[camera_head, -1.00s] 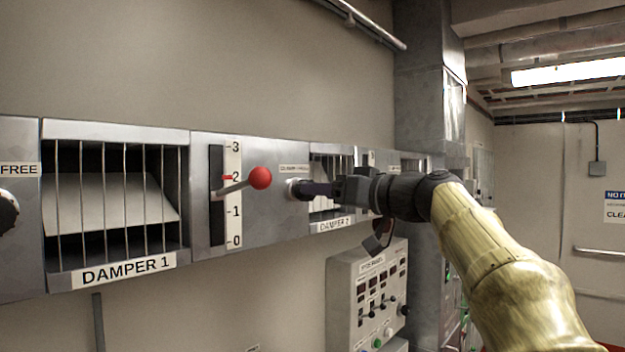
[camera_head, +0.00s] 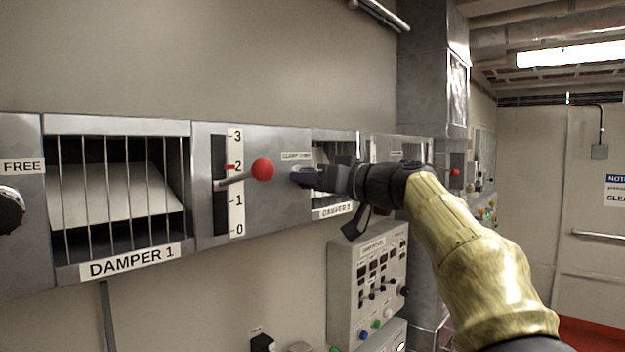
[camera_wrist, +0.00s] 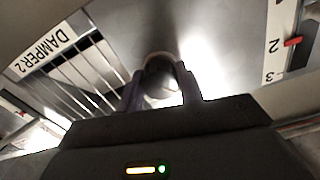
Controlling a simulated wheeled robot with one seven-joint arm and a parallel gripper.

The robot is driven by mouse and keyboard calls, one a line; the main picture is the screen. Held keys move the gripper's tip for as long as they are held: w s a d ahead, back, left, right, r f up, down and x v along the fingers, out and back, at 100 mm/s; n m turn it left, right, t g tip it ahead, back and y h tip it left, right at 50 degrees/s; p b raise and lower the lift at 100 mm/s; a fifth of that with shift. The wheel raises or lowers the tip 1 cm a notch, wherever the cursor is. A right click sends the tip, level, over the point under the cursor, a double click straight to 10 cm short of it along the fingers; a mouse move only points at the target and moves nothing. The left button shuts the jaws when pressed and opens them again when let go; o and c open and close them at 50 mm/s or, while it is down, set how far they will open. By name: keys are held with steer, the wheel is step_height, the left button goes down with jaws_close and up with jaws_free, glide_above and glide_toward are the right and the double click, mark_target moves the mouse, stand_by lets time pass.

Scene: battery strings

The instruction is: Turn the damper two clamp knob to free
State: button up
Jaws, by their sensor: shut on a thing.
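The damper two clamp knob is a dark round knob (camera_wrist: 160,70) on the metal panel just left of the DAMPER 2 grille. In the wrist view it sits between the two fingers of my gripper (camera_wrist: 160,88), which is shut on it. In the head view my gripper (camera_head: 305,178) reaches the panel from the right, and its fingers hide the knob. A white label (camera_head: 297,156) beginning with CLAMP is above it; the rest is too small to read surely. The knob's pointing direction cannot be made out.
The DAMPER 1 grille (camera_head: 118,190) is further left. A grey control panel (camera_head: 368,285) with small knobs is below my arm.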

steer(key=shift+r+m, duration=0.1)
steer(key=shift+m, duration=0.3)
steer(key=m, duration=0.2)
steer(key=shift+m+b, duration=0.3)
steer(key=shift+b, duration=0.1)
steer(key=m, duration=0.5)
steer(key=shift+r, duration=0.1)
steer(key=m, duration=0.5)
steer(key=shift+r, duration=0.1)
steer(key=m+p, duration=0.1)
steer(key=m, duration=0.3)
steer(key=shift+m, duration=0.3)
